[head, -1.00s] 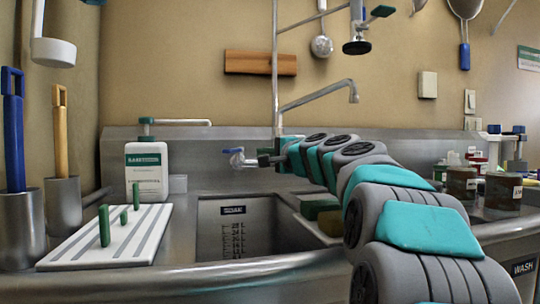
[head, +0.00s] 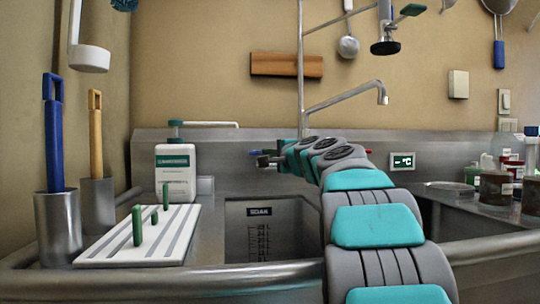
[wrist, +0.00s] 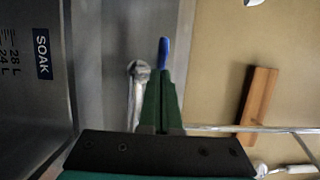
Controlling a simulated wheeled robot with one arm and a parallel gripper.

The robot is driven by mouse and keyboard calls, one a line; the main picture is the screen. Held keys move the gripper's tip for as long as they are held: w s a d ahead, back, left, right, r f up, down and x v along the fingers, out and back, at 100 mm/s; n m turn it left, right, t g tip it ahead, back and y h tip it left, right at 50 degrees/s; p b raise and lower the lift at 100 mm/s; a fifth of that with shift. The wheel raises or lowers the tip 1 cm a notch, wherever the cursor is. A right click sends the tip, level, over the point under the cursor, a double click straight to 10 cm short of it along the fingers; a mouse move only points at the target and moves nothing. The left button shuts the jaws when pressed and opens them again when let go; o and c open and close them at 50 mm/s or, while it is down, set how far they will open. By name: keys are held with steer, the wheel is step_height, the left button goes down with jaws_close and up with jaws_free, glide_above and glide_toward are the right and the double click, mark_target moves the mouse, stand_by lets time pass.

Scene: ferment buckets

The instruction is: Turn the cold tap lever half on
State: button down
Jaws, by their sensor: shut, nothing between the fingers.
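The cold tap's blue lever (head: 255,151) shows as a small strip just above my gripper in the head view. In the wrist view the blue lever (wrist: 163,52) stands just past my fingertips; whether they touch it I cannot tell. The metal tap body (wrist: 139,75) is beside the fingers in the wrist view and mostly hidden by my gripper in the head view. My gripper (head: 265,160) is shut and empty, pointing left in front of the tap; its fingers (wrist: 163,78) come together in the wrist view.
A soap bottle (head: 175,170) stands left of the tap, behind a white board (head: 112,248) with green pegs. The soak basin (head: 259,211) is below. The spout (head: 345,96) rises above my arm. A red lever (head: 368,152) shows right of my wrist.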

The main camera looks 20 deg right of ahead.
steer(key=shift+a, duration=0.1)
steer(key=shift+w+a+m+h+p, duration=0.6)
steer(key=shift+a+m+h+p, duration=0.15)
steer(key=shift+h+p, duration=0.35)
steer(key=s, duration=1.3)
steer(key=shift+d+b, duration=0.35)
steer(key=shift+d, duration=0.1)
